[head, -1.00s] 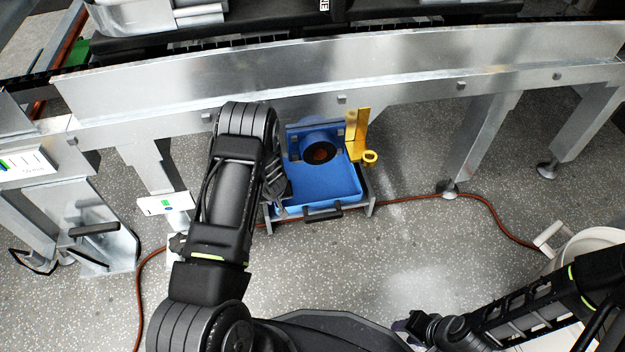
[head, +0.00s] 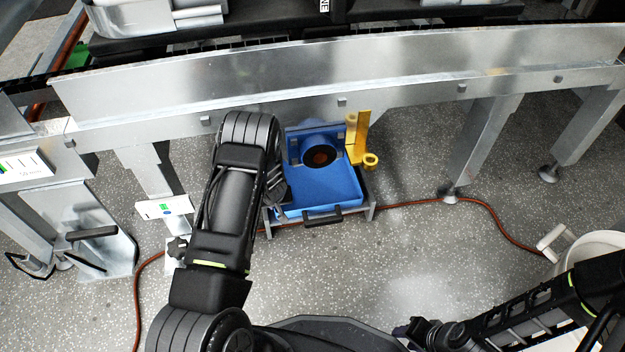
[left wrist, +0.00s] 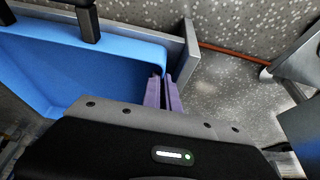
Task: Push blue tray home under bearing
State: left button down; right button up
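The blue tray (head: 325,188) sits low in a grey metal frame under the conveyor beam. The bearing (head: 320,155), a blue round housing with a dark bore and reddish centre, is above the tray's back part. My left gripper (head: 277,200) is at the tray's left side, mostly hidden behind my arm. In the left wrist view its purple fingers (left wrist: 165,93) are close together with a thin gap, right by a corner of the tray (left wrist: 100,65); contact is unclear. My right gripper (head: 412,332) is low in the head view, away from the tray; its fingers are unclear.
A black handle (head: 322,218) is on the frame's front. A yellow bracket (head: 359,140) stands right of the bearing. Steel legs (head: 475,150) flank the space. An orange cable (head: 425,201) crosses the floor. A white bucket (head: 590,245) is at right.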

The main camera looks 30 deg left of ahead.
dwell(0.6)
pick_arm(q)
jog(key=c, duration=1.6)
grip_release()
jog(key=shift+o, duration=0.2)
jog(key=shift+r, duration=0.1)
jog(key=shift+r+p, duration=2.3)
jog(key=shift+r, duration=0.65)
